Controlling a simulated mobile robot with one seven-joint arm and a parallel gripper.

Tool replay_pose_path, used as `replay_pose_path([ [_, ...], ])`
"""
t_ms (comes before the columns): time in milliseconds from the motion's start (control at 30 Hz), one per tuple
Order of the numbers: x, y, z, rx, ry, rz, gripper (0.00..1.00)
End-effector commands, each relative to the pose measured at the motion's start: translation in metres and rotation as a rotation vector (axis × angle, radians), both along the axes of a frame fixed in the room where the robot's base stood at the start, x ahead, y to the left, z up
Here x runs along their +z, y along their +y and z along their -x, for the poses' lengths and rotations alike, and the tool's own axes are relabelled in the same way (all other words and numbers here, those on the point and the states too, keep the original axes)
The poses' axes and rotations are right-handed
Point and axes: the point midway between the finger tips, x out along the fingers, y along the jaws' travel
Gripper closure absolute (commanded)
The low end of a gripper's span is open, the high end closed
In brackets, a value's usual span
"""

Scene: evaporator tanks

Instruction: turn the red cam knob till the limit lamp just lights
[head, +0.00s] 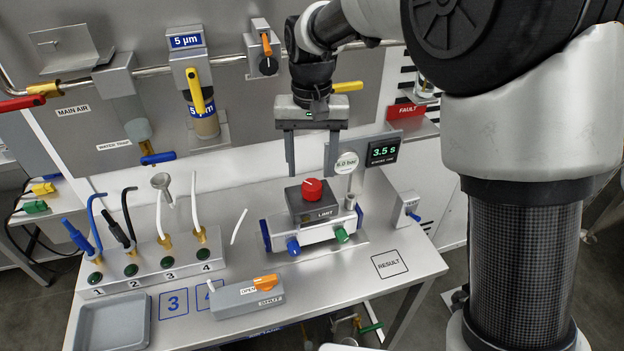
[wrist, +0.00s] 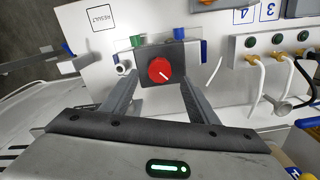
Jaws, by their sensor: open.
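The red cam knob (head: 312,188) sits on top of a dark grey block marked LIMIT (head: 315,212), which stands on a metal fixture with blue and green fittings on its front. A white pointer line shows on the knob in the wrist view (wrist: 160,71). My gripper (head: 309,172) is open and empty, pointing down, with its fingertips slightly above and behind the knob. In the wrist view the open fingers (wrist: 156,88) stand left and right of the knob, apart from it. I cannot make out a lit limit lamp on the block.
A display (head: 383,152) behind the fixture reads 3.5 s, beside a round 6.0 bar gauge (head: 347,163). A block with an orange OPEN/SHUT handle (head: 265,282) lies in front. A numbered hose manifold (head: 150,262) and grey tray (head: 112,325) are at left. The RESULT square (head: 389,264) is bare.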

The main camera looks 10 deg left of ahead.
Motion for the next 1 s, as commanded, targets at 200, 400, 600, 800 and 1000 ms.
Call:
replay_pose_path([
  [200, -0.034, 0.000, 0.000, 0.000, 0.002, 0.001, 0.46],
  [400, -0.045, 0.000, 0.000, -0.001, -0.001, 0.000, 0.46],
  [600, -0.046, 0.000, 0.000, -0.001, -0.001, 0.000, 0.46],
  [800, -0.045, 0.000, 0.000, -0.001, -0.001, 0.000, 0.71],
  [1000, -0.045, 0.000, 0.000, 0.019, 0.000, 0.000, 0.87],
])
